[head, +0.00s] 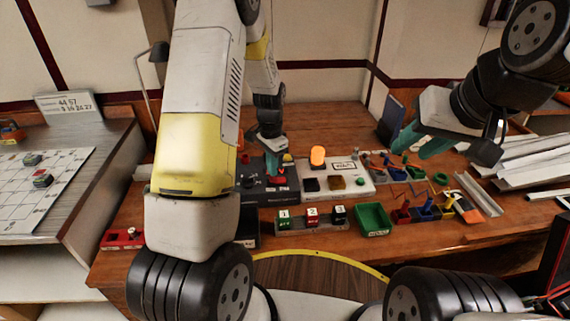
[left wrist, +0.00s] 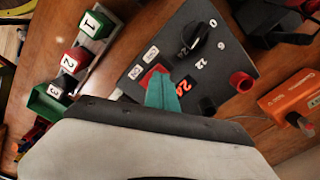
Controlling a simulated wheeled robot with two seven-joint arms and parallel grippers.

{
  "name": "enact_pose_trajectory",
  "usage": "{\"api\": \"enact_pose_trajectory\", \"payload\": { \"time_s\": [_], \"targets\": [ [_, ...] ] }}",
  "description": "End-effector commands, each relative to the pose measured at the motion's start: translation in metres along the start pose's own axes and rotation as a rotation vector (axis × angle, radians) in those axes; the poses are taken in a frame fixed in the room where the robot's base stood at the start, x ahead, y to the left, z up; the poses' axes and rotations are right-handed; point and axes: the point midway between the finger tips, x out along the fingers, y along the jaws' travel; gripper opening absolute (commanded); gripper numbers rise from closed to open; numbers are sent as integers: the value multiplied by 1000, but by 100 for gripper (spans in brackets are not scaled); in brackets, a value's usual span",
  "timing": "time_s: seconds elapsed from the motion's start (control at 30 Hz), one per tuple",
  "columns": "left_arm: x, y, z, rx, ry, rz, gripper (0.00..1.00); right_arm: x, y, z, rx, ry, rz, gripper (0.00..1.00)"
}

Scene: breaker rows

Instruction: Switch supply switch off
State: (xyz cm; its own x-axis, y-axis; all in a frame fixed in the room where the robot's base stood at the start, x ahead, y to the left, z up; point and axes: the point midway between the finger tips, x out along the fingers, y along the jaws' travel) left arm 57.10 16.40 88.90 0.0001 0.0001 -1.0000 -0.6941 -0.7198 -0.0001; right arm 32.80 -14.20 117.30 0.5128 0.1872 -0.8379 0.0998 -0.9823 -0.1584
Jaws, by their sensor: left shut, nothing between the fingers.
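The supply unit is a dark box (head: 291,191) on the bench, and it fills the middle of the left wrist view (left wrist: 215,62). It has a black rotary knob (left wrist: 196,38), a red lit display (left wrist: 187,84), and red (left wrist: 241,82) and black (left wrist: 207,105) terminals. A red switch (left wrist: 150,74) sits beside the display, partly hidden by my fingers. My left gripper (head: 271,162) is shut and empty, pointing down at the box. Its teal fingertips (left wrist: 162,92) overlap the red switch; I cannot tell whether they touch. My right gripper (head: 421,146) is open and empty, raised at the right.
A white panel (head: 362,190) with an orange lamp (head: 317,155) stands right of the box. Numbered blocks (head: 312,216) and a green tray (head: 374,219) lie in front. An orange device (left wrist: 292,103) lies near the box. Coloured parts and metal strips crowd the right.

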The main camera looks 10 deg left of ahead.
Motion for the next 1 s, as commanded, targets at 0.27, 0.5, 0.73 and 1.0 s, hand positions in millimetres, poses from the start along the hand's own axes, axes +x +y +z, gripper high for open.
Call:
{"api": "enact_pose_trajectory", "payload": {
  "time_s": [0.27,0.5,0.73,1.0],
  "targets": [
    [5,0,0,0,-1,1,0,0,0,0,0,0,0,36],
    [8,0,0,0,-1,0,0,0,0,0,0,0,0,36],
    [12,0,0,0,0,0,0,0,0,0,0,0,0,36],
    [16,0,0,0,0,1,0,0,0,0,0,0,0,36]
  ]
}}
